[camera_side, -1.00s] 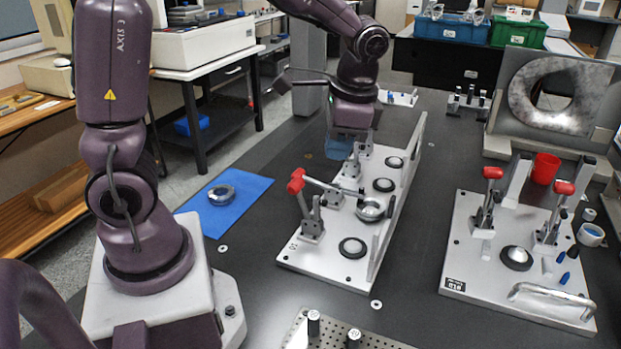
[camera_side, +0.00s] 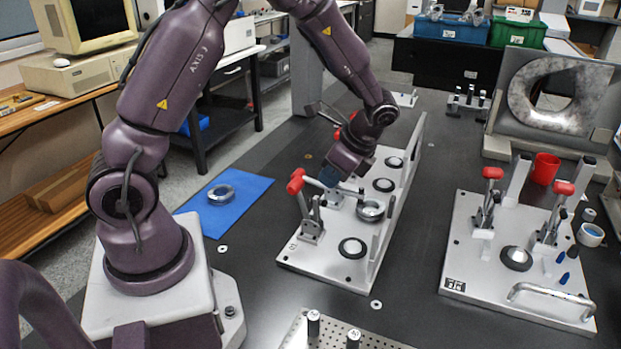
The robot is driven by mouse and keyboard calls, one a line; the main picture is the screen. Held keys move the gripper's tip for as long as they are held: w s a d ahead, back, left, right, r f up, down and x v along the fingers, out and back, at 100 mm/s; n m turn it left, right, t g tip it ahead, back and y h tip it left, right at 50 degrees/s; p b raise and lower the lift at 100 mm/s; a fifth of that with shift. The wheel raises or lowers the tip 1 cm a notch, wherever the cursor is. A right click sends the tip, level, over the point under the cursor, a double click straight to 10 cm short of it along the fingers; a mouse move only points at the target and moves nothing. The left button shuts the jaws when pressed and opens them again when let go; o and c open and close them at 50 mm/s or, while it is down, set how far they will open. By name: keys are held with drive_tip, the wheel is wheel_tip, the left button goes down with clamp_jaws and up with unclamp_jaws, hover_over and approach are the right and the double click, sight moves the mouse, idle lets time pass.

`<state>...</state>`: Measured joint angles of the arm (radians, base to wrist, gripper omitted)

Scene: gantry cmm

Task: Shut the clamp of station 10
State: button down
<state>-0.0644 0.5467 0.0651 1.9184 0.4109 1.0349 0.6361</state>
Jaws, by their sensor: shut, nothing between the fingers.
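The long fixture plate (camera_side: 325,272) in the middle has a row of toggle clamps along its left side. The front clamp (camera_side: 312,228) has its red-tipped handle (camera_side: 295,186) standing up and leaning left. A second clamp lever (camera_side: 330,187) lies nearly level behind it, its red end close to the front handle. My gripper (camera_side: 331,178) points down and left, just above the level lever. It looks empty; its fingers are small and partly dark, and contact with the lever cannot be told. Which clamp is station 10 is unreadable here.
A second plate (camera_side: 470,270) at right carries two clamps with raised red handles (camera_side: 493,173) and a bar handle (camera_side: 545,291). An upright wall (camera_side: 398,200) runs along the middle plate's right side. A blue mat (camera_side: 250,188) with a ring lies left.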

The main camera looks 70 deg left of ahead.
sight(301, 198)
drive_tip(key=s+a+f, duration=0.2)
drive_tip(key=s+a, duration=0.1)
drive_tip(key=shift+s+a, duration=0.1)
idle(0.5)
